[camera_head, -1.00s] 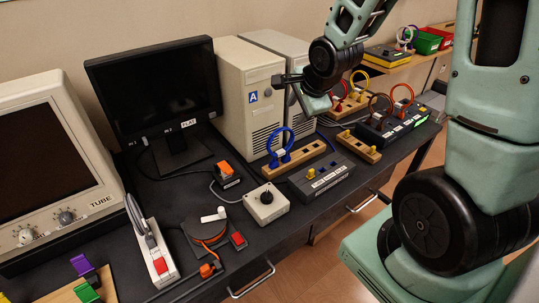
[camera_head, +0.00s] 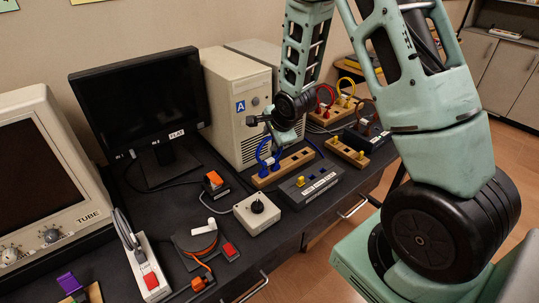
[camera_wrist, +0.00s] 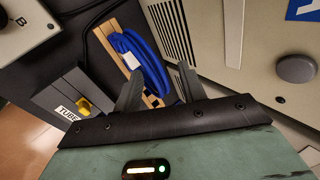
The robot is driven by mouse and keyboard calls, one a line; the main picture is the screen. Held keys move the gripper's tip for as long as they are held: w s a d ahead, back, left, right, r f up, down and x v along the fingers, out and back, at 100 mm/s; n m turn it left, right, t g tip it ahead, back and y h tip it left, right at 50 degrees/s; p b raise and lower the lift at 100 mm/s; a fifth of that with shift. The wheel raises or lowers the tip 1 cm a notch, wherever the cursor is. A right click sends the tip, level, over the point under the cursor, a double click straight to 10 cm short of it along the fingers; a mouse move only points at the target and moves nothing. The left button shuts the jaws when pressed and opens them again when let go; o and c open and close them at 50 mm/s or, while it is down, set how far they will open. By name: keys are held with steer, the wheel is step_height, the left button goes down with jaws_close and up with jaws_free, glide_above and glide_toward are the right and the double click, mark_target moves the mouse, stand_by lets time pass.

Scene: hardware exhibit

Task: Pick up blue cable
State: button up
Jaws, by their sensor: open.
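The blue cable (camera_head: 262,154) stands as an upright loop on a wooden block (camera_head: 296,160) in front of the beige computer tower. In the wrist view the blue cable (camera_wrist: 148,62) shows as a thick loop beyond my fingertips, roughly between them in the picture. My gripper (camera_head: 262,121) is just above the loop in the head view, by the tower's front. In the wrist view my gripper (camera_wrist: 160,84) has its two dark fingers spread apart with nothing between them. I cannot tell the exact gap between the fingers and the cable.
The beige tower (camera_head: 236,105) stands close behind the cable. Red and yellow cables (camera_head: 346,90) stand on blocks further right.

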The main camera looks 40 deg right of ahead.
steer(key=shift+x, duration=1.2)
jaws_close()
steer(key=shift+r, duration=0.1)
